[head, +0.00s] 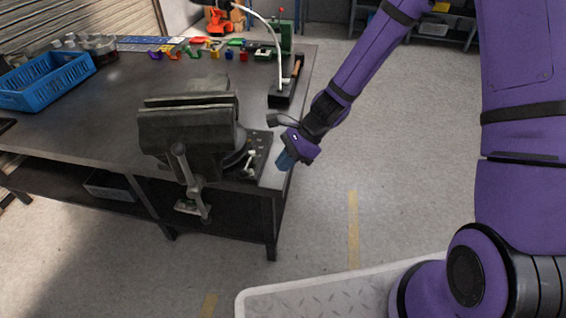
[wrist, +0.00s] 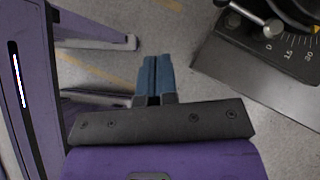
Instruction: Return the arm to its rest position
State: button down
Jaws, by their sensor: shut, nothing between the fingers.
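My purple arm reaches from the right side of the head view toward the workbench. My gripper (head: 286,161) hangs beside the bench's right front corner, close to the vise base. In the wrist view my gripper's blue fingers (wrist: 153,76) lie together with nothing between them, over the floor. No object is held.
A grey vise (head: 190,125) is fixed on the dark workbench (head: 75,135), near my gripper. Its base with an angle scale shows in the wrist view (wrist: 275,55). A blue crate (head: 45,82) and colored clamps lie farther back. Right of the bench, the floor (head: 330,205) is clear.

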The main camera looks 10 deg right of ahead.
dwell(0.3)
jog(key=s+d+r+n+t+h, duration=0.15)
jog(key=d+r+n, duration=0.35)
jog(key=r, duration=0.5)
jog(key=s+d+r+n+t+h, duration=0.1)
jog(key=s+d+r+n+h, duration=0.3)
jog(key=r, duration=0.6)
jog(key=s+d+r+n+t+h, duration=0.2)
jog(key=s+d+r+n+t, duration=0.2)
jog(key=s+d+r, duration=0.8)
notch_tip(320, 180, up, 2)
jog(key=s+n, duration=0.2)
jog(key=shift+s+d, duration=0.15)
jog(key=shift+s, duration=0.15)
jog(key=shift+w, duration=0.1)
